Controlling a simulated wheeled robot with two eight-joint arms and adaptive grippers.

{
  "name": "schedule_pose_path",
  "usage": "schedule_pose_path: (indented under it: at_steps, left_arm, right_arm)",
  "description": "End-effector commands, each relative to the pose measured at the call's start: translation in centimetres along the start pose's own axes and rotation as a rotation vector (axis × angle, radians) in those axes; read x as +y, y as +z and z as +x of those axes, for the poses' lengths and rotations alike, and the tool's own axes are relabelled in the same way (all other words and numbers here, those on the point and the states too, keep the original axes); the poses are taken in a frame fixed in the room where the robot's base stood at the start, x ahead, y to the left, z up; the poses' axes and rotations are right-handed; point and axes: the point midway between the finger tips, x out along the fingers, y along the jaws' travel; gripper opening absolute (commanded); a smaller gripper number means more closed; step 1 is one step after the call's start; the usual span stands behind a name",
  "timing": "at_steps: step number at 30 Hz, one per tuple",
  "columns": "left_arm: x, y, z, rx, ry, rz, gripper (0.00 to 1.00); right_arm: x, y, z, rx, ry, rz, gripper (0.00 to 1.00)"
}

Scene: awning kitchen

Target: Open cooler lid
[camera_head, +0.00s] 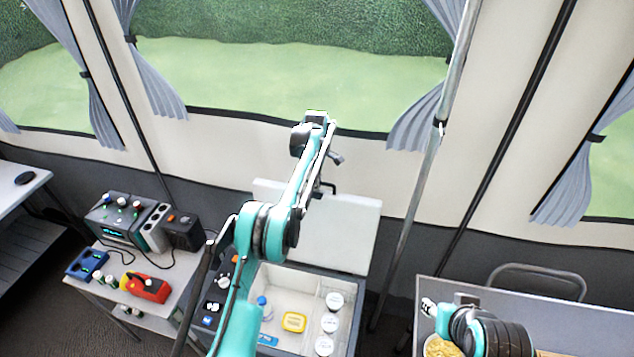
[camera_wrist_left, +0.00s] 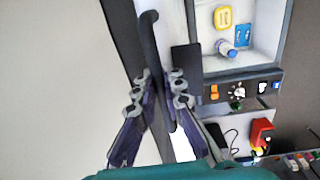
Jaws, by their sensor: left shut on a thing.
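The cooler (camera_head: 362,310) stands in the middle, and its white lid (camera_head: 348,232) is raised steeply, showing the inside. In the left wrist view, the lid (camera_wrist_left: 50,80) fills the left side and the cooler's open interior (camera_wrist_left: 262,30) is at upper right. My left gripper (camera_wrist_left: 160,82) is shut on the dark lid handle (camera_wrist_left: 152,45), one finger on each side of it. In the head view my left arm reaches over the cooler and hides much of the lid and the gripper's fingers. My right gripper (camera_head: 430,307) shows only partly at lower right; its jaws are unclear.
Inside the cooler are a yellow container (camera_head: 294,322), a bottle (camera_head: 262,304) and several white-topped tubs (camera_head: 334,301). A small table (camera_head: 175,285) with devices stands left. A grey table (camera_head: 560,308) and a chair are right. A metal pole (camera_head: 412,215) rises close right of the lid.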

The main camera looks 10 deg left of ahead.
Motion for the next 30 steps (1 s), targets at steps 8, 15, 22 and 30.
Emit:
schedule_pose_path:
  at_steps: [8,15,22,30]
  left_arm:
    - [0.0,0.1,0.2,-0.002,-0.001,0.002,0.00]
    - [0.0,0.1,0.2,-0.001,-0.001,0.002,0.19]
    - [0.0,0.1,0.0,-0.001,-0.001,0.001,0.19]
    - [0.0,0.1,-3.7,-0.001,-0.001,0.001,0.19]
  right_arm:
    - [0.0,0.0,0.0,0.000,0.000,0.000,0.40]
    - [0.0,0.0,0.0,0.000,0.000,0.000,0.40]
    - [0.0,0.0,0.0,0.000,0.000,0.000,0.40]
    - [0.0,0.0,0.0,0.000,0.000,0.000,0.40]
